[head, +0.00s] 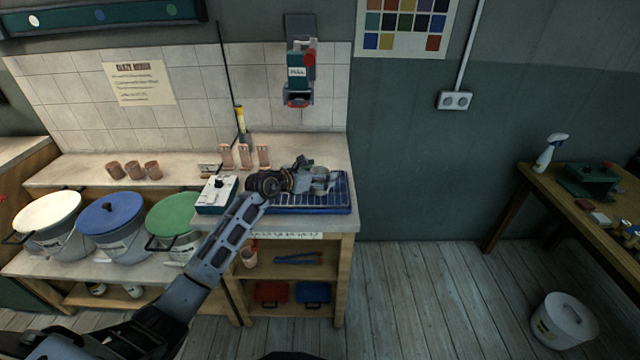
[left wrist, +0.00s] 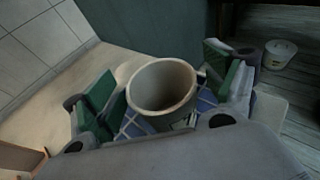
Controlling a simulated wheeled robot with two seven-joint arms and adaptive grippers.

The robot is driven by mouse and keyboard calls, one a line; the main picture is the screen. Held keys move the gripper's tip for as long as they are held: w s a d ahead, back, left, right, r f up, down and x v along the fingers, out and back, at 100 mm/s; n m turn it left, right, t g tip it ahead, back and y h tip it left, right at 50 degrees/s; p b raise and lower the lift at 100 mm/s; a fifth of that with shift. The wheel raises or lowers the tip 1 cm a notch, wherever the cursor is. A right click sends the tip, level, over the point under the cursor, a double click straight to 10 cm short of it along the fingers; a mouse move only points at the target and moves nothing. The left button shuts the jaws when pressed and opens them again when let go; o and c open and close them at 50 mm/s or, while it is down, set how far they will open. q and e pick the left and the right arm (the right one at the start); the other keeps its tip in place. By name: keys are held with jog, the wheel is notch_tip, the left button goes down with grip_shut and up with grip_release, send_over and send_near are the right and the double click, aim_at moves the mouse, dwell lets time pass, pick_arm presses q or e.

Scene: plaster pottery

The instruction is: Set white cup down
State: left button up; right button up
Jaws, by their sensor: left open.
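The white cup (left wrist: 162,88) shows in the left wrist view, upright and empty, its open rim facing the camera. It appears to stand on a blue gridded tray (left wrist: 204,101), which lies at the right end of the counter in the head view (head: 330,209). My left gripper (head: 318,180) is over the tray. Its green-padded fingers are open on either side of the cup, with visible gaps in the wrist view (left wrist: 165,98). In the head view I cannot make out the cup clearly behind the gripper. My right gripper is not in view.
A white-and-green box (head: 216,194) stands just left of the tray. Small pinkish holders (head: 245,156) stand behind it. Three brown cups (head: 133,170) sit on the back ledge. Lidded buckets, one with a green lid (head: 173,214), stand at left. The floor at right is mostly clear.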

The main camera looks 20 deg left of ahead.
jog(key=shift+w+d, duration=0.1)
pick_arm(q)
jog(key=c, duration=1.3)
jog(key=shift+r, duration=0.85)
notch_tip(320, 180, up, 16)
jog(key=shift+r+b, duration=0.2)
jog(key=shift+b, duration=0.1)
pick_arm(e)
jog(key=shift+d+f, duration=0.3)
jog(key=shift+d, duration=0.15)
